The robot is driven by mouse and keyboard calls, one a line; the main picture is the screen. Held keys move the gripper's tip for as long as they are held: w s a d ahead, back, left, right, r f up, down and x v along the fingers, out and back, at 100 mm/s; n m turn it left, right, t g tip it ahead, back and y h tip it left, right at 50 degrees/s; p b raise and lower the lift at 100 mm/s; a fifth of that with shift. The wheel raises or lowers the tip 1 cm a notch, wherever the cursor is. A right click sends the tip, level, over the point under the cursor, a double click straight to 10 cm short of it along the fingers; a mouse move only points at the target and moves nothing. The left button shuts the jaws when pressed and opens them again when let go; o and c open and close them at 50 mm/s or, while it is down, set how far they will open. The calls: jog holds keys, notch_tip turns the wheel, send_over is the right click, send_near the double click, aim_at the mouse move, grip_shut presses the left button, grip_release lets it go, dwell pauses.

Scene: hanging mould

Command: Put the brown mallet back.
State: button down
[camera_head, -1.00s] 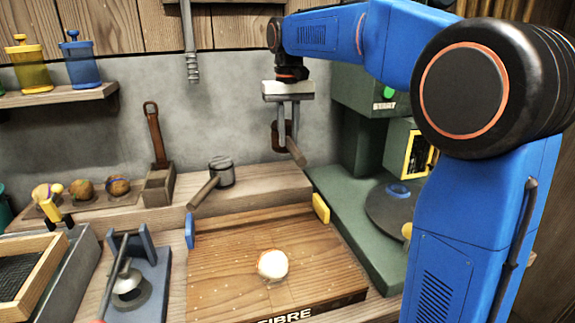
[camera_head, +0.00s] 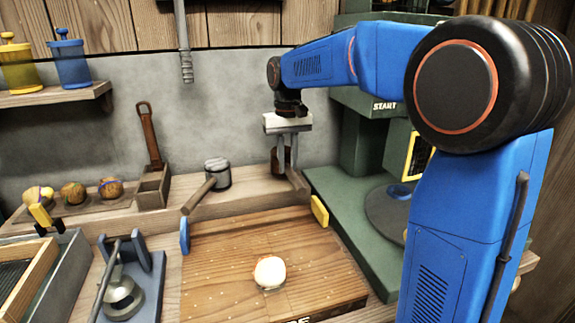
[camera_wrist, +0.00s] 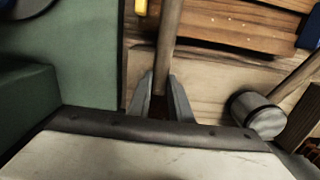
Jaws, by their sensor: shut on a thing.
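My gripper (camera_head: 286,166) is shut on the handle of the brown mallet (camera_head: 298,184). It holds the mallet low over the right end of the wooden ledge (camera_head: 255,192), beside the green machine. The mallet's brown head is partly hidden behind the fingers. I cannot tell whether the mallet touches the ledge. In the wrist view the handle (camera_wrist: 169,45) runs up between the two fingers. A second mallet with a grey head (camera_head: 217,172) lies on the ledge to the left, and its grey head (camera_wrist: 258,112) shows at right in the wrist view.
The green machine (camera_head: 345,226) stands close on the right. A wooden board (camera_head: 225,270) with a pale round piece (camera_head: 269,271) is in front of the ledge. A small wooden box (camera_head: 151,190) with a brown tool stands at left. The ledge between the mallets is clear.

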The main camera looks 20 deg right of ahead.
aim_at(287, 165)
jog(key=shift+f, duration=0.3)
jog(key=shift+f, duration=0.1)
jog(key=c, duration=1.6)
grip_release()
notch_tip(287, 165, up, 12)
jog(key=shift+w+r, duration=0.1)
jog(key=shift+w, duration=0.05)
